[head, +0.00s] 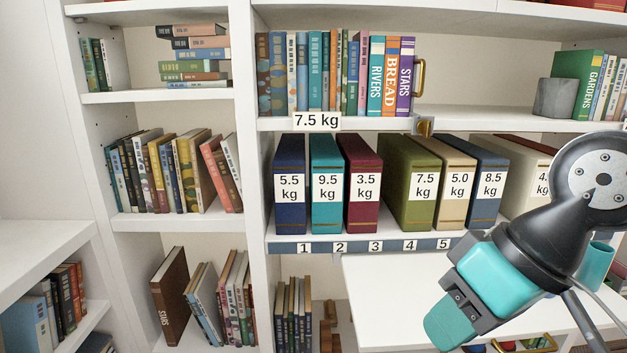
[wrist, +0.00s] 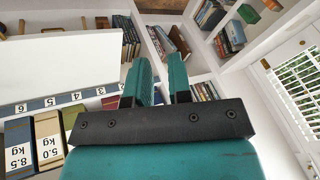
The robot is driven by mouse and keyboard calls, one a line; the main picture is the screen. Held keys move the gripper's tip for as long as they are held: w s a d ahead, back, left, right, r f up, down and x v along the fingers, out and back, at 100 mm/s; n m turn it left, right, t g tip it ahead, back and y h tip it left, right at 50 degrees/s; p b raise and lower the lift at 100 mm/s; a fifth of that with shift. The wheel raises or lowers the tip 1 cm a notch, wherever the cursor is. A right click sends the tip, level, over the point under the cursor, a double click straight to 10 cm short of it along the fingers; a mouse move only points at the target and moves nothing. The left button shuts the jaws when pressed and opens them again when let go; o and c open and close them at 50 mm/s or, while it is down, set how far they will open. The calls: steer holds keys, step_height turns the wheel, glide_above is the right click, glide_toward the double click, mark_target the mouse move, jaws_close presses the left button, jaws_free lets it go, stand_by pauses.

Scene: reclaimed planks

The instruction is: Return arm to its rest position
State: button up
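My gripper (head: 450,332) is at the lower right of the head view, pointing down and left in front of the shelf unit and over a white surface. In the wrist view, its two teal fingers (wrist: 159,82) stand apart with nothing visible between them. Weight-labelled binders stand upright on the middle shelf: navy 5.5 kg (head: 289,190), teal 9.5 kg (head: 326,215), maroon 3.5 kg (head: 363,215), green 7.5 kg (head: 412,165), beige 5.0 kg (head: 452,165) and blue 8.5 kg (head: 487,160). A cream binder (head: 515,205) is partly hidden by my arm.
The numbered shelf edge (head: 340,246) runs below the binders. A "7.5 kg" sign (head: 317,121) is on the shelf edge above. A brass bookend (head: 420,80) stands beside the upper books. The white surface (head: 390,300) looks mostly clear. A teal cup (head: 598,262) is near my arm.

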steer(key=s+d+f+n+g, duration=0.1)
steer(key=s+f, duration=0.1)
steer(key=s, duration=0.2)
step_height(320, 180, up, 22)
steer(key=p, duration=2.2)
steer(key=shift+s+r+g+h, duration=0.2)
steer(key=shift+s+g+h, duration=0.2)
